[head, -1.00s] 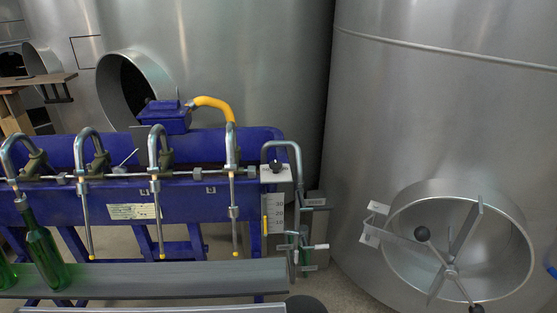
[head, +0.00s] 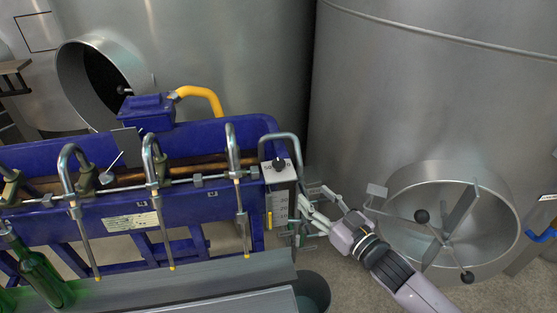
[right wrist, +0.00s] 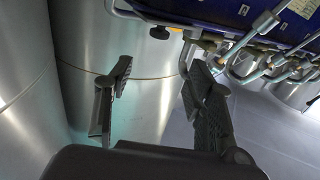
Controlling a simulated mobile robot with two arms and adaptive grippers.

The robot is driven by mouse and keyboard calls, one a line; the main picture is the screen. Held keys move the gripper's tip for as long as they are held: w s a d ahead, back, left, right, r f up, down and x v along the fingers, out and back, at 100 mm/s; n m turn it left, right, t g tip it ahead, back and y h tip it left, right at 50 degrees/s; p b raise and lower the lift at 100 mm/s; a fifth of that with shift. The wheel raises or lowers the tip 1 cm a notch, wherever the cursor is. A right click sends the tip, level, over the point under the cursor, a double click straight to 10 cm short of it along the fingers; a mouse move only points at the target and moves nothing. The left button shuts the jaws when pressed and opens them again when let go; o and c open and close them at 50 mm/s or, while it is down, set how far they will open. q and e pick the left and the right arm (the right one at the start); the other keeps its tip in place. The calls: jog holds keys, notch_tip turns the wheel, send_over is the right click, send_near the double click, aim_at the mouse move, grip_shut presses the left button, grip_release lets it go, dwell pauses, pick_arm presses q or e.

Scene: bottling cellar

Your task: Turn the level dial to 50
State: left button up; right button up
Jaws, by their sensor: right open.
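The level dial, a small black knob (head: 279,163), sits on a pale plate at the right end of the blue filling machine (head: 170,208). A pale scale plate (head: 280,206) with small marks hangs below it; I cannot read the dial's setting. My right gripper (head: 314,204) is open, to the right of and lower than the dial, close beside the scale and its fittings in the picture. In the right wrist view my two dark fingers (right wrist: 160,75) stand apart with nothing between them. A dark knob (right wrist: 159,32) shows beyond them; I cannot tell if it is the dial.
Curved filling spouts (head: 155,158) line the machine. A green bottle (head: 42,279) stands at lower left. A large steel tank (head: 430,100) with a round hatch (head: 405,195) and spoked handle is at right, close to my right arm. A yellow hose (head: 203,94) rises behind the machine.

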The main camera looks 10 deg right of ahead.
aim_at(283, 166)
jog(key=p+x, duration=0.3)
jog(key=x, duration=1.2)
jog(key=shift+w, duration=0.3)
jog(key=shift+w+a, duration=0.25)
jog(key=shift+w, duration=0.25)
jog(key=shift+c, duration=0.2)
jog(key=c, duration=1.1)
